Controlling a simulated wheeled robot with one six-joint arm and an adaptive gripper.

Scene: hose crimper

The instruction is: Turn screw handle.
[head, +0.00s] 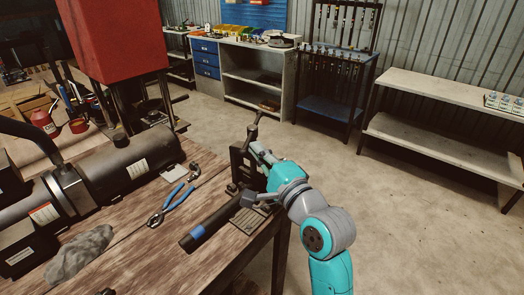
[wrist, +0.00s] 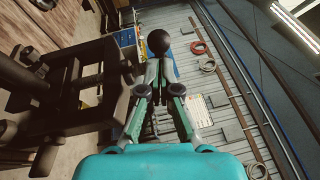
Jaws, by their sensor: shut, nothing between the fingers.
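The hose crimper (head: 240,168) is a dark metal frame clamped at the right edge of the wooden workbench. Its screw with a crossbar handle (head: 254,130) rises from the top. In the wrist view, the dark crimper frame (wrist: 75,85) fills the left side. A dark round knob (wrist: 159,42), apparently the handle's end, shows just past my fingertips. My gripper (wrist: 158,70) is shut and empty; whether its tips touch the knob cannot be told. In the head view, my gripper (head: 259,150) is close beside the crimper's upper right side, partly covering it.
Blue-handled pliers (head: 172,203), a grey rag (head: 80,253) and a large black cylinder machine (head: 120,165) are on the bench (head: 145,240). The floor to the right is clear.

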